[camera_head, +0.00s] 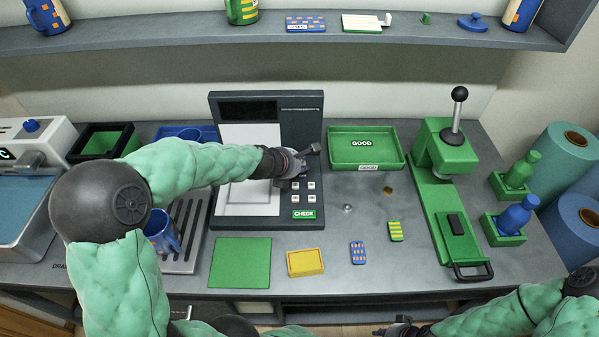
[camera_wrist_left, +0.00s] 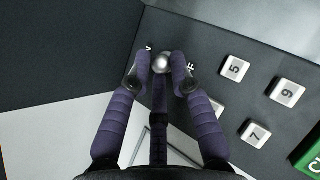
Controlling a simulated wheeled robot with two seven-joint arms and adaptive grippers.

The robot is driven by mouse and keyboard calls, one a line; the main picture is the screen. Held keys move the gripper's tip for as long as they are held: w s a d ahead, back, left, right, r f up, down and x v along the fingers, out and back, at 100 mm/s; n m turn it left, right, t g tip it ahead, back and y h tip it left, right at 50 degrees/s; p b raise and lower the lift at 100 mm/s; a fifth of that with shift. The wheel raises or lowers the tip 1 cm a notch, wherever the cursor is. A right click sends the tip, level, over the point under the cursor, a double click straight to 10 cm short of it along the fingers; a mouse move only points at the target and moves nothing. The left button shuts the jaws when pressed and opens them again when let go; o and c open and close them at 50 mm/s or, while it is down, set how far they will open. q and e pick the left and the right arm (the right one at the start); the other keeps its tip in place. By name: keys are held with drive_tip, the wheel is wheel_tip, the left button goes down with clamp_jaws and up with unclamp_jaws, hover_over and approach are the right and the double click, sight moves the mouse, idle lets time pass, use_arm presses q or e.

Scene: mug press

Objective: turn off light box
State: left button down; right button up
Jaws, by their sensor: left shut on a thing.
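The light box (camera_head: 228,215) is a black upright unit with a white panel, left of the table's middle. In the left wrist view its dark face (camera_wrist_left: 215,25) carries a small silver switch knob (camera_wrist_left: 161,63) between partly hidden letters, of which an F shows on the right. My left gripper (camera_head: 303,158) is over the right part of the box. In the wrist view its fingers (camera_wrist_left: 162,68) are shut around the knob. Whether the panel is lit is unclear. My right gripper (camera_head: 402,327) is at the bottom edge, partly cut off, far from the box.
Number buttons (camera_wrist_left: 254,133) and a green CHECK button (camera_head: 303,214) lie right of and below the switch. A green GOOD tray (camera_head: 340,165) stands close on the right, a green press (camera_head: 430,190) further right.

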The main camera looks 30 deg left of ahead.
use_arm(q)
drive_tip(key=shift+s+d+f+t+b, duration=0.25)
drive_tip(key=shift+f+t+b, duration=0.2)
drive_tip(key=shift+b, duration=1.1)
drive_tip(key=c, duration=1.2)
unclamp_jaws()
drive_tip(key=shift+s, duration=0.1)
drive_tip(key=shift+o, duration=0.2)
drive_tip(key=shift+r, duration=0.15)
drive_tip(key=shift+a+r, duration=0.1)
drive_tip(key=shift+r, duration=0.05)
